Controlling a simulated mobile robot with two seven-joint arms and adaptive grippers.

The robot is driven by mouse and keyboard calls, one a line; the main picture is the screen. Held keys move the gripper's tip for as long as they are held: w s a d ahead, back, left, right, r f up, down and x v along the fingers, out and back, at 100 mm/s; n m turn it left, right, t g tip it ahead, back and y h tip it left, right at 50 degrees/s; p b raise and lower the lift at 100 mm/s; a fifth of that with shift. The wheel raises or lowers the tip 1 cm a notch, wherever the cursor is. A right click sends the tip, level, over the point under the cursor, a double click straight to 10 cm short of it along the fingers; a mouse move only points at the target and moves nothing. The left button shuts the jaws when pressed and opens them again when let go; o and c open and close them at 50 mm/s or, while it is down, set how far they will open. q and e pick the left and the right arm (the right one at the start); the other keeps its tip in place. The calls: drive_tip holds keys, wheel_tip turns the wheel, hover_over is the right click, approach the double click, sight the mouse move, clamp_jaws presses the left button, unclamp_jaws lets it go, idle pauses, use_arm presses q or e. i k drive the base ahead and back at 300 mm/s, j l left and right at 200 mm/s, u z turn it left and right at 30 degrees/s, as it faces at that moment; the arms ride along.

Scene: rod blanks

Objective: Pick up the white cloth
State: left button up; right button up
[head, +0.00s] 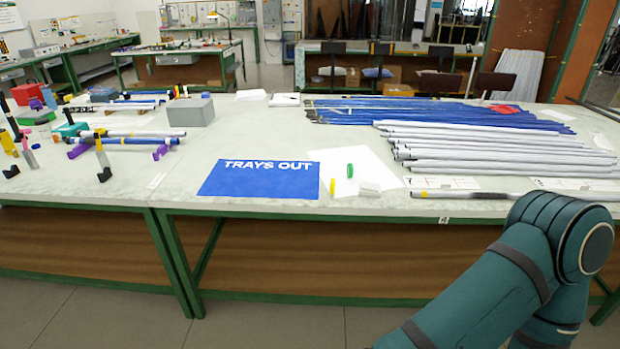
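A small white folded piece (369,189) lies near the front edge of the table, on the right edge of a flat white sheet (340,158). It may be the white cloth, but its material is hard to tell at this size. Another flat white piece (250,95) lies further back on the table, left of the blue rods. My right arm's teal links show at the lower right, in front of the table. Neither of my grippers is in view.
A blue "TRAYS OUT" mat (260,180) lies left of the sheet. A green piece (350,171) and a yellow piece (332,187) are beside the folded piece. White rods (490,148) and blue rods (420,110) fill the right. A grey box (191,111) stands left.

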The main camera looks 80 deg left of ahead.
sight(366, 189)
drive_tip(key=j+u, duration=0.2)
drive_tip(key=u, duration=0.2)
drive_tip(key=k+j+u, duration=0.1)
drive_tip(key=u, duration=0.25)
drive_tip(key=j+u, duration=0.6)
drive_tip(key=j, duration=0.2)
drive_tip(key=i+j+u, duration=0.1)
drive_tip(key=j+u, duration=0.15)
drive_tip(key=j, duration=0.2)
drive_tip(key=i+j, duration=0.1)
drive_tip(key=j, duration=0.3)
drive_tip(key=i+j, duration=0.1)
drive_tip(key=j, duration=0.3)
